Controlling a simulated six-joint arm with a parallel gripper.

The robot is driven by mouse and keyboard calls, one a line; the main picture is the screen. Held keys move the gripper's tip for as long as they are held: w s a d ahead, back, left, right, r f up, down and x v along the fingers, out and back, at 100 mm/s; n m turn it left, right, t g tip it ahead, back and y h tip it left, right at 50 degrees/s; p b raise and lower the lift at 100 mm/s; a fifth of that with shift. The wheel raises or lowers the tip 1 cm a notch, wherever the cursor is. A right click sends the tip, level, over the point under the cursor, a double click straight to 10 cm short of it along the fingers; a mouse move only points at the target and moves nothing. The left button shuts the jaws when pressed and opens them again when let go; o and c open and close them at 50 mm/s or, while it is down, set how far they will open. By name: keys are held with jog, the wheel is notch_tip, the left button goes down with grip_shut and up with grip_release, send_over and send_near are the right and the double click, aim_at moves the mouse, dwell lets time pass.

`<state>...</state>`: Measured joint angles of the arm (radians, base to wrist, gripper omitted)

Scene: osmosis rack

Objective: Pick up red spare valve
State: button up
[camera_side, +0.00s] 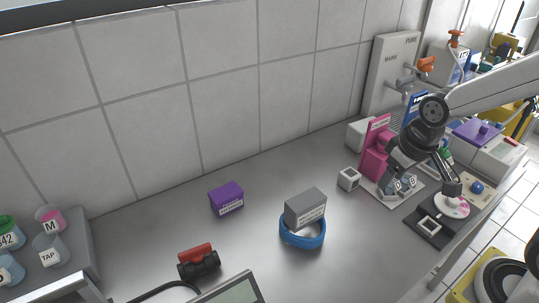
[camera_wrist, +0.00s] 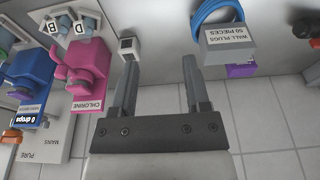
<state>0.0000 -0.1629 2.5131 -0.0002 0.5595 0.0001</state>
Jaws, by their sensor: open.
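The red spare valve (camera_side: 197,260) lies on the grey bench at the lower middle of the side view. It has a black body and a red handle. A dark shape with a little red at the right edge of the wrist view may be the same valve, partly cut off. My gripper (camera_side: 425,178) is far to the right of the valve, above the bench by the pink chlorine stand. In the wrist view my gripper (camera_wrist: 160,68) has its two fingers wide apart with nothing between them.
A grey wall plugs box (camera_side: 306,208) sits on a blue coil (camera_side: 302,240), right of the valve. A purple box (camera_side: 226,197) stands behind the valve. A white cube (camera_side: 348,179) is near the pink chlorine stand (camera_side: 375,160). Cups stand on a shelf (camera_side: 75,262) at left.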

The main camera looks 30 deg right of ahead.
jog(key=w+a+r+n+t, duration=0.1)
jog(key=w+a+n+t, duration=0.15)
jog(key=w, duration=0.45)
jog(key=w+a+r+n+t, duration=0.1)
jog(key=w+a+t, duration=0.15)
jog(key=w, duration=0.45)
jog(key=n+g+y, duration=0.6)
jog(key=n+y, duration=0.7)
jog(key=y, duration=0.1)
send_over(206, 245)
jog(key=d, duration=0.4)
notch_tip(206, 245, down, 2)
jog(key=f, duration=1.1)
jog(key=shift+s+d+f, duration=0.2)
jog(key=shift+d+f, duration=0.05)
jog(key=shift+f, duration=0.1)
jog(key=shift+x, duration=3.9)
jog(key=shift+f, duration=0.2)
